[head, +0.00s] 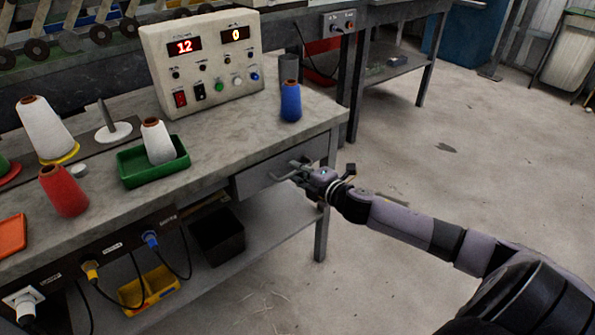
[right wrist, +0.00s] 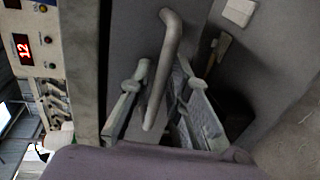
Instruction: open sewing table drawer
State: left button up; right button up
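The sewing table (head: 225,133) has a grey drawer (head: 252,183) under the right end of its top. The drawer front looks closed, level with the table's front. My right gripper (head: 293,170) is at the right part of the drawer front. In the right wrist view, a bent grey bar handle (right wrist: 168,62) stands out from the drawer front (right wrist: 134,40). The right gripper's fingers (right wrist: 160,112) are spread apart, with the handle's lower end between them. Whether either finger touches the handle is hard to tell. My left gripper is not in view.
A control box (head: 205,65), a blue cone (head: 290,101) and a green tray (head: 150,165) stand on the tabletop. A black bin (head: 218,238) and yellow bin (head: 150,290) sit below. A table leg (head: 321,233) stands near my right gripper. The floor to the right is open.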

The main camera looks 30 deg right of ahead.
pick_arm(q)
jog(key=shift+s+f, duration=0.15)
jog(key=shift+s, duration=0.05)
pick_arm(e)
grip_shut()
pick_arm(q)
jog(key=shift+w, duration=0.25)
